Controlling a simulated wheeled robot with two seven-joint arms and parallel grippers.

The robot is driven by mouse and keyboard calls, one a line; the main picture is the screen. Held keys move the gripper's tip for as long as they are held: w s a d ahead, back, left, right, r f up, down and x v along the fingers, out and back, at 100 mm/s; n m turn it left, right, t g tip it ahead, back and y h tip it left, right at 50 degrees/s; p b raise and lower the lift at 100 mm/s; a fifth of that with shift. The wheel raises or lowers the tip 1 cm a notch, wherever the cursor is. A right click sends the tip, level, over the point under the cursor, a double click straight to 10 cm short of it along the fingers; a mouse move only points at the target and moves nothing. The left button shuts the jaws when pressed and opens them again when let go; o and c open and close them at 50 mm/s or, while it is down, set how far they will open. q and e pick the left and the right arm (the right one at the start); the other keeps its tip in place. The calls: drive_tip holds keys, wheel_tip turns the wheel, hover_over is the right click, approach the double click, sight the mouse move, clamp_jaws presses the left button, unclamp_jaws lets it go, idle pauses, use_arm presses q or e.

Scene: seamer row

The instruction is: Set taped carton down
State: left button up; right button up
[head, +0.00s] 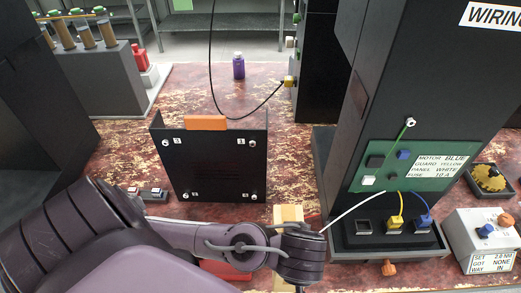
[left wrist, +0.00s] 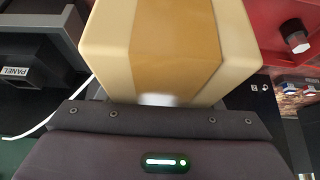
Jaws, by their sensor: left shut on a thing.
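The taped carton (left wrist: 172,45) is a cream box with a tan tape strip down its middle. It fills the top centre of the left wrist view, directly in front of my left gripper (left wrist: 160,118), which is shut on it. In the head view a small part of the carton (head: 287,214) shows just beyond my left wrist, which hides the rest of it and the fingers. Whether the carton touches the surface below cannot be told. My right gripper is not in view.
A black upright plate (head: 212,165) with an orange top stands behind the wrist. The dark wiring tower (head: 385,100) with cables is close on the right, beside a grey switch box (head: 470,225). A purple bottle (head: 238,66) stands farther back. Worn red tabletop (head: 290,135) is bare between plate and tower.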

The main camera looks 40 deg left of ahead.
sight(287, 215)
use_arm(q)
drive_tip(key=w+a, duration=0.1)
drive_tip(key=w+a+p, duration=0.1)
drive_tip(key=w, duration=0.1)
drive_tip(key=w+a+p, duration=0.1)
drive_tip(key=a, duration=0.1)
drive_tip(key=shift+w+r, duration=0.3)
drive_tip(key=w+a+p, duration=0.3)
drive_tip(key=w+a, duration=0.4)
drive_tip(key=w, duration=0.1)
drive_tip(key=shift+s+d+f, duration=0.15)
drive_tip(key=shift+d+f, duration=0.05)
drive_tip(key=shift+f, duration=1.65)
drive_tip(key=shift+s+d+f, duration=0.1)
drive_tip(key=shift+d+f, duration=0.05)
drive_tip(key=shift+f, duration=1.7)
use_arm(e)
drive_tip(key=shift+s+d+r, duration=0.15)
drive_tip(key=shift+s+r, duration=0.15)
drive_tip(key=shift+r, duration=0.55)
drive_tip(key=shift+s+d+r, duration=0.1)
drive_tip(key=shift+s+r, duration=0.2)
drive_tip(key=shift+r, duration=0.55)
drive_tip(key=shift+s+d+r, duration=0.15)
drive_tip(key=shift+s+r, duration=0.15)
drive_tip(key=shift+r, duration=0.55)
use_arm(q)
drive_tip(key=shift+f, duration=0.1)
